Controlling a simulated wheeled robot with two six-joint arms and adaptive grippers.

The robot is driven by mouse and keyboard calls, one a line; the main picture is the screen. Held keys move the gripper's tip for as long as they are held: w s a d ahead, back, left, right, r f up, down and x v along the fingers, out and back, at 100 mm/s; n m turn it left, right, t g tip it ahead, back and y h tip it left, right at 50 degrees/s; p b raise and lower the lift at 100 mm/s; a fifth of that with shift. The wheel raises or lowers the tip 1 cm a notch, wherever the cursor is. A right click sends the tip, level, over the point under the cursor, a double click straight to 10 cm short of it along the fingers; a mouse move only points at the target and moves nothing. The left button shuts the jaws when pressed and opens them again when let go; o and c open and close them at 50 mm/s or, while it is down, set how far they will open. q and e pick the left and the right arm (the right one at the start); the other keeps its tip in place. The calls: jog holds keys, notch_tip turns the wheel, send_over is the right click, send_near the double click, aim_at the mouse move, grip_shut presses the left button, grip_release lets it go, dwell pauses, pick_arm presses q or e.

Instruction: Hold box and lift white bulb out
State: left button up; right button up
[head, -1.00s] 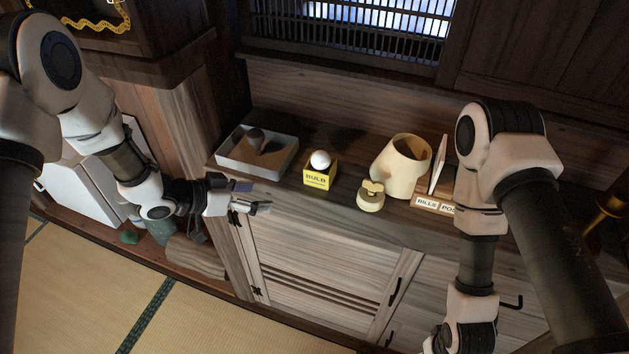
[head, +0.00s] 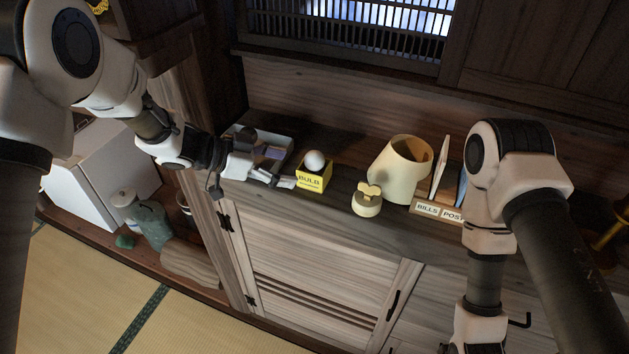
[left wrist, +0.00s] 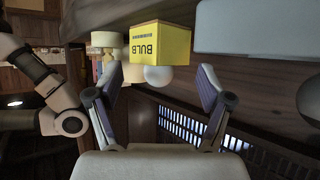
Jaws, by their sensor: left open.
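The yellow box (head: 313,182) marked "BULB" stands upright on the wooden cabinet top. The round white bulb (head: 315,160) sticks out of its open top. My left gripper (head: 280,172) is open and empty just left of the box, at about its height. In the left wrist view the box (left wrist: 160,44) and bulb (left wrist: 158,76) lie ahead between the spread fingers (left wrist: 160,92), apart from them. My right arm comes in from the right and its gripper is out of frame.
A grey tray (head: 287,146) with a dark item lies behind my left gripper. A small cream object (head: 367,201), a cream lampshade (head: 396,170) and a "BILLS/POST" rack (head: 438,211) stand to the right. A dark slatted window (head: 350,45) is behind.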

aim_at(299, 169)
pick_arm(q)
jog(key=x, duration=0.5)
jog(key=shift+w+d, duration=0.1)
jog(key=shift+d, duration=0.25)
jog(key=shift+w+d+f, duration=0.1)
jog(key=shift+d+f, duration=0.2)
jog(key=shift+d, duration=0.05)
jog(key=shift+d, duration=0.1)
grip_shut()
jog(key=shift+o, duration=0.4)
grip_release()
